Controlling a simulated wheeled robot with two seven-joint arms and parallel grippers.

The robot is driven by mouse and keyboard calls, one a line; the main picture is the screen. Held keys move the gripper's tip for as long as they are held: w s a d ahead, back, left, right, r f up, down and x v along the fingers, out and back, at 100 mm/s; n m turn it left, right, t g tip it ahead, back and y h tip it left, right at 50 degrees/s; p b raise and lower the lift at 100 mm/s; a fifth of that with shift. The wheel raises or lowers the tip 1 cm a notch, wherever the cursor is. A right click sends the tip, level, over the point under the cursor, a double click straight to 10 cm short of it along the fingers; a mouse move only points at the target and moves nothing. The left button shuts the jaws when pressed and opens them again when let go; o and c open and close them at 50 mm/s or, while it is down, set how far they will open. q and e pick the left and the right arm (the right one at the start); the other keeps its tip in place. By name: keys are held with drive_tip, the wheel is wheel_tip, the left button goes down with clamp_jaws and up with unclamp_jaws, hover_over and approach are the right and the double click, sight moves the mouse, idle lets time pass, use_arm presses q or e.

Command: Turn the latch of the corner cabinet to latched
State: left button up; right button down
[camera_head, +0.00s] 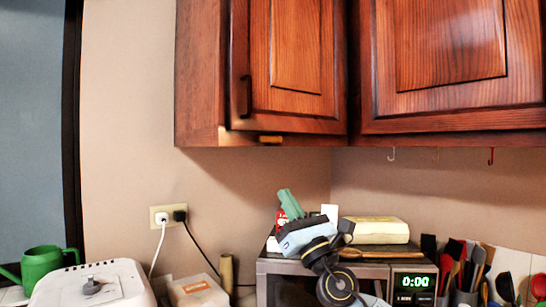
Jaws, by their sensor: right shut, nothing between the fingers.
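The corner cabinet (200,75) hangs on the wall at upper middle, in reddish-brown wood. Its door (296,45) looks closed and has a dark vertical handle (244,97) at its lower left. The latch (270,139) is a small light-wood bar on the frame just under the door's bottom edge. It lies about horizontal. My right gripper (286,192) is in front of the microwave, well below the latch and apart from it. Its green fingers point up and slightly left, shut and empty. My left gripper is not in view.
A microwave (411,282) stands below, with a pale yellow package (375,230) on top. A second cabinet door (450,60) is at the right. Hooks (391,154) hang under it. Utensils (480,265) crowd the right. The space between latch and gripper is clear.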

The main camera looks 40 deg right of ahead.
sight(270, 139)
drive_tip(key=w+r+p, duration=0.5)
drive_tip(key=r, duration=0.4)
drive_tip(key=shift+w+r, duration=0.3)
drive_tip(key=shift+w, duration=0.1)
